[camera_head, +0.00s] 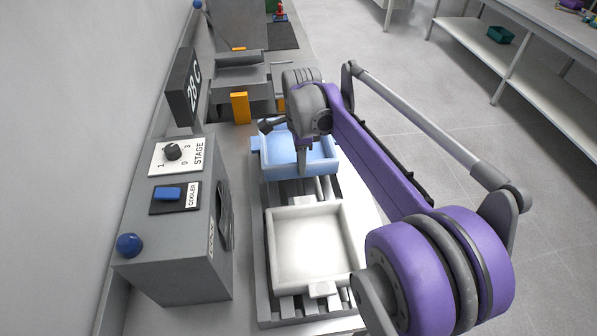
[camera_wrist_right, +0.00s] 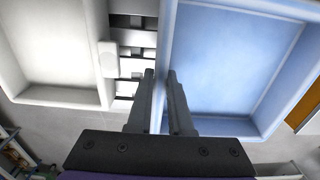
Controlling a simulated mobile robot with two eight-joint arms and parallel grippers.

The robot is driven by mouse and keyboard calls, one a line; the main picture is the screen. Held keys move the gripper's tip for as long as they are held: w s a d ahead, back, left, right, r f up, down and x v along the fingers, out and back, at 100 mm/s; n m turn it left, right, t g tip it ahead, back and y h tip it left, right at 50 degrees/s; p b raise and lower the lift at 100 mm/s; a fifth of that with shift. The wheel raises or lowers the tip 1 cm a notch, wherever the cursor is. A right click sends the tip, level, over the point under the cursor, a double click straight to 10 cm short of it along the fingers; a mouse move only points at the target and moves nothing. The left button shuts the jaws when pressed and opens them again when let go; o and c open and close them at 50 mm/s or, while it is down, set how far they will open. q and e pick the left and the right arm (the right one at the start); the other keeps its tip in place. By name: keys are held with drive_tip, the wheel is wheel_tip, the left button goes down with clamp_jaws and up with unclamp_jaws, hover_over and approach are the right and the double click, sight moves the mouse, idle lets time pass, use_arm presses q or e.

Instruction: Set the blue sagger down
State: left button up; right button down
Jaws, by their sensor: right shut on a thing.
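The blue sagger (camera_head: 322,158) is a shallow, empty square tray at the far end of the slatted rack (camera_head: 264,290). It also fills the right side of the right wrist view (camera_wrist_right: 235,60). My right gripper (camera_head: 302,168) is shut on its near wall; in the right wrist view the two fingers (camera_wrist_right: 163,80) stand either side of that wall. The sagger looks level. I cannot tell whether its underside touches the rack. My left gripper is not in view.
An empty white sagger (camera_head: 308,245) sits on the near part of the rack, with a gap of bare slats between it and the blue one. A grey control box (camera_head: 190,270) stands left of the rack. A grey machine with an orange block (camera_head: 240,107) lies beyond.

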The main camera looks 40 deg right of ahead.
drive_tip(key=shift+w+f, duration=0.15)
drive_tip(key=shift+f, duration=2.35)
drive_tip(key=shift+f, duration=0.1)
drive_tip(key=c, duration=0.8)
unclamp_jaws()
drive_tip(key=shift+c, duration=0.2)
wheel_tip(320, 180, up, 12)
drive_tip(key=shift+r+p, duration=0.1)
drive_tip(key=shift+p, duration=0.25)
